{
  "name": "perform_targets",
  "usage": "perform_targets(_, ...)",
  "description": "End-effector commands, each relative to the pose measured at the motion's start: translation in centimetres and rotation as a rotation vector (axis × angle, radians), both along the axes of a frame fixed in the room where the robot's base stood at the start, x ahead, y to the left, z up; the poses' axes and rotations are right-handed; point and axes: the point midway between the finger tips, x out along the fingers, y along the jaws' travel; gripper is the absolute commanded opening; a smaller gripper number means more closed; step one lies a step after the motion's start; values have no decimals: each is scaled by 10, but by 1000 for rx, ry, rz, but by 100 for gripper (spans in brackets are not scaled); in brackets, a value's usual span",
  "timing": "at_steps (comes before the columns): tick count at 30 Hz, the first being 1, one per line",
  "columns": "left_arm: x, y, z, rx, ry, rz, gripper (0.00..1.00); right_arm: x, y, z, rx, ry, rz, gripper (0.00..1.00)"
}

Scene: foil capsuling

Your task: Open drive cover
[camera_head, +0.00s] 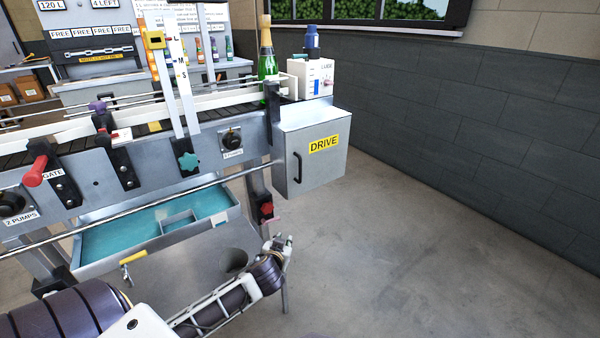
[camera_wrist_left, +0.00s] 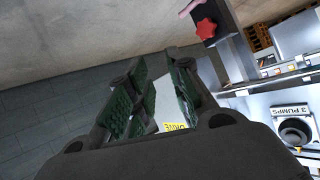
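The drive cover (camera_head: 322,165) is a grey metal box with a yellow DRIVE label at the right end of the conveyor. It looks closed. Its dark upright handle (camera_head: 298,168) is on the left part of its front. My left gripper (camera_head: 279,241) is below and in front of the cover, apart from the handle. In the left wrist view my left gripper (camera_wrist_left: 158,85) has its green-padded fingers apart, with nothing held. Part of the cover (camera_wrist_left: 167,105) and its label show between and behind the fingers; the handle is not visible there. My right gripper is out of view.
A green bottle (camera_head: 267,65) stands on the conveyor beside a white unit (camera_head: 313,78) above the cover. A teal-lined tray (camera_head: 140,240) hangs under the conveyor. A red knob (camera_head: 266,210) is on the leg near my gripper. The floor at right is clear.

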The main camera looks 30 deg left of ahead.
Motion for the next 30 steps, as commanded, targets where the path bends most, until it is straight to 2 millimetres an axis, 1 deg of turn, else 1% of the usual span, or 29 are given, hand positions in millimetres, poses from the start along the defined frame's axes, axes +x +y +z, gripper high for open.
perform_targets(1, 10, 7, 10, 10, -49, 0, 21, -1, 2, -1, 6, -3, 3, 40)
perform_targets(3, 23, 16, 23, 14, -116, -1, 21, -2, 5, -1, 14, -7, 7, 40)
perform_targets(9, 57, 35, 64, 16, -300, -33, 21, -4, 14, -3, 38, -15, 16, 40)
perform_targets(15, 87, 50, 102, 6, -449, -101, 21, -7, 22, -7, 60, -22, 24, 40)
perform_targets(18, 98, 54, 118, -2, -500, -137, 21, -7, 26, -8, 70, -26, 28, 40)
perform_targets(21, 105, 58, 128, -9, -533, -164, 21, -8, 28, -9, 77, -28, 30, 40)
perform_targets(24, 109, 59, 134, -13, -550, -180, 21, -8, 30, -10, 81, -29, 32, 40)
perform_targets(30, 110, 59, 136, -17, -555, -184, 21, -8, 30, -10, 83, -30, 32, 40)
